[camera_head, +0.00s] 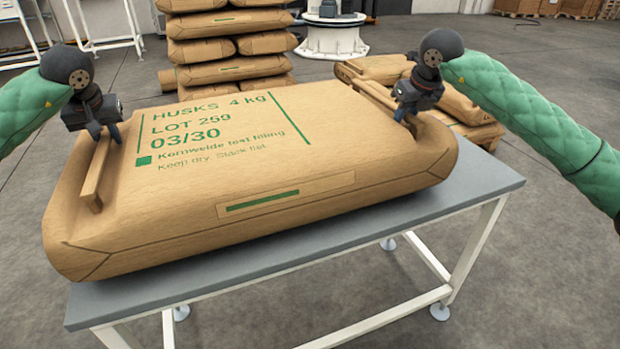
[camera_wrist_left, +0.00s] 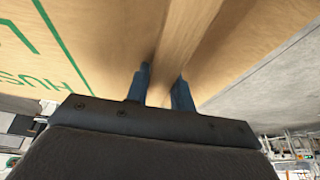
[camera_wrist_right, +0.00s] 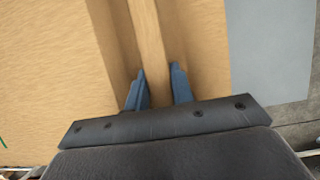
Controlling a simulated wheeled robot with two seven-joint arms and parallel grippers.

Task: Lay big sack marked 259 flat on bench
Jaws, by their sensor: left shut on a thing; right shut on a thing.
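The big brown paper sack (camera_head: 270,165) is printed in green with "HUSKS 4 kg, LOT 259, 03/30". It lies print side up over the grey bench top (camera_head: 400,222), its left end reaching past the bench's left edge. I cannot tell whether its underside fully touches the bench. My left gripper (camera_head: 104,138) is shut on the strip handle (camera_head: 95,175) at the sack's left end; the handle passes between the fingers in the left wrist view (camera_wrist_left: 185,45). My right gripper (camera_head: 408,112) is shut on the right-end handle (camera_head: 375,95), also between the fingers in the right wrist view (camera_wrist_right: 150,40).
Stacked brown sacks (camera_head: 225,50) stand behind the bench. More sacks lie on a low wooden pallet (camera_head: 475,130) at the back right. A white round pedestal (camera_head: 333,40) stands further back. Grey floor (camera_head: 550,270) is clear on the right.

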